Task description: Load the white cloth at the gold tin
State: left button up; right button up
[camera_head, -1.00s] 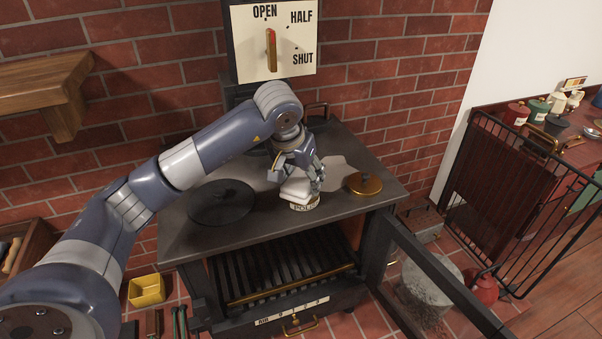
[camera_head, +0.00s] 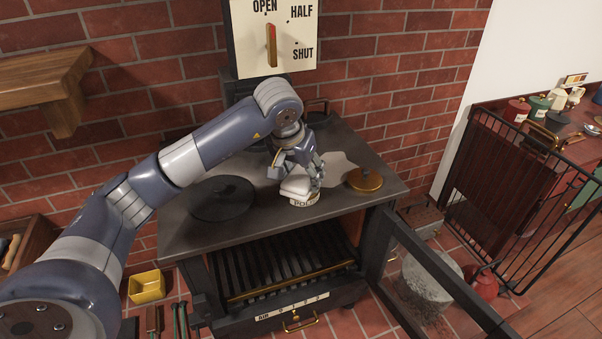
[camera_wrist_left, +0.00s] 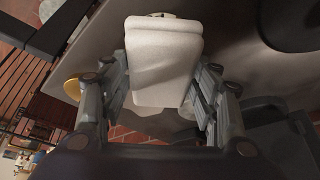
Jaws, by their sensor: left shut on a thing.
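The white cloth (camera_head: 296,187) is a folded pad held in my left gripper (camera_head: 298,176) over the stove top; it also shows between the fingers in the left wrist view (camera_wrist_left: 163,62). My left gripper is shut on it. Directly under the cloth is a round tin (camera_head: 304,200) with a pale lettered side, partly hidden by the cloth and fingers. I cannot tell if the cloth touches what is inside the tin. A round gold lid (camera_head: 364,180) lies flat on the stove top to the right of the tin. My right gripper is not in view.
The dark stove top (camera_head: 250,232) has a black round plate (camera_head: 221,199) left of the tin. A pale patch (camera_head: 335,165) lies behind the tin. The stove's door (camera_head: 430,275) hangs open at the right. A yellow box (camera_head: 147,287) stands on the floor at left.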

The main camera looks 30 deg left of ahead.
aim_at(301, 176)
pick_arm(q)
jog(key=shift+f+b, duration=0.3)
jog(key=shift+f, duration=0.1)
dwell(0.7)
jog(key=shift+s+f, duration=0.1)
jog(key=shift+f, duration=0.05)
dwell(0.7)
notch_tip(301, 176, up, 2)
jog(key=shift+r+p, duration=0.15)
jog(key=shift+p, duration=0.4)
jog(key=shift+r+p, duration=1.45)
jog(key=shift+r, duration=1.05)
